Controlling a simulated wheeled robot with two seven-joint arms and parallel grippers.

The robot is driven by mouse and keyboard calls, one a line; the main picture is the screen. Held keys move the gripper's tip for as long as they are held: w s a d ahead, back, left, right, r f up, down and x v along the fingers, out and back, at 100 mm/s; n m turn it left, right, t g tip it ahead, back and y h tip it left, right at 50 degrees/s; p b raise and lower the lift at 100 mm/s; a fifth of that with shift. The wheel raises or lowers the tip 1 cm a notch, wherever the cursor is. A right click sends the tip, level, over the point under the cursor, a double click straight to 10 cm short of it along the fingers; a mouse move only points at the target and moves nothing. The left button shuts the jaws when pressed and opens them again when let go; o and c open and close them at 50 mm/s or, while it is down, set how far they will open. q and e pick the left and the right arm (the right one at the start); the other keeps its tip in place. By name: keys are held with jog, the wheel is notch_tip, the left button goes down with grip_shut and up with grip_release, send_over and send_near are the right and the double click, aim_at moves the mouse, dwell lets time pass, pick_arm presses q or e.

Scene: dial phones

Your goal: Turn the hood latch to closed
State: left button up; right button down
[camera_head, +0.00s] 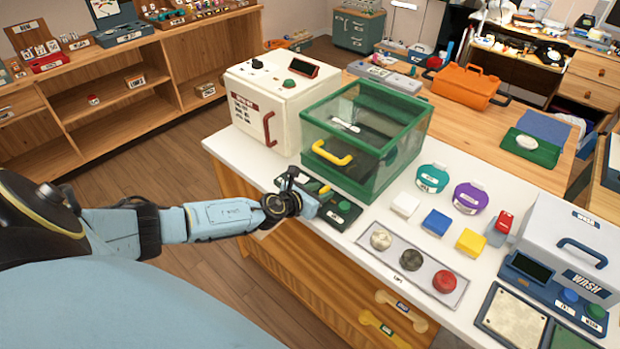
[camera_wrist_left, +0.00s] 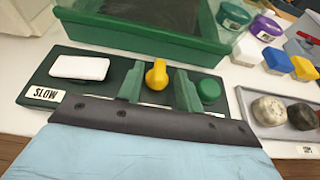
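The hood (camera_head: 372,135) is a clear box with green edges and a yellow handle (camera_head: 332,153). In front of it lies a dark green panel (camera_wrist_left: 60,62), with a white pad, a yellow knob (camera_wrist_left: 157,75) that looks like the latch, and a green button (camera_wrist_left: 209,91). The panel's "SLOW" label is beside the white pad. My left gripper (camera_wrist_left: 160,88) is open over the panel, one finger on each side of the yellow knob, with gaps visible between. The knob's narrow end points away from my wrist. My right gripper is not in view.
A white box with a red handle (camera_head: 268,130) stands left of the hood. To the right are coloured blocks, a tray of three round knobs (camera_head: 411,262) and a grey-lidded "WASH" unit (camera_head: 575,245). The counter's front edge lies under my left arm.

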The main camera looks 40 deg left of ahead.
pick_arm(q)
jog(key=p+v, duration=0.2)
jog(key=v, duration=1.1)
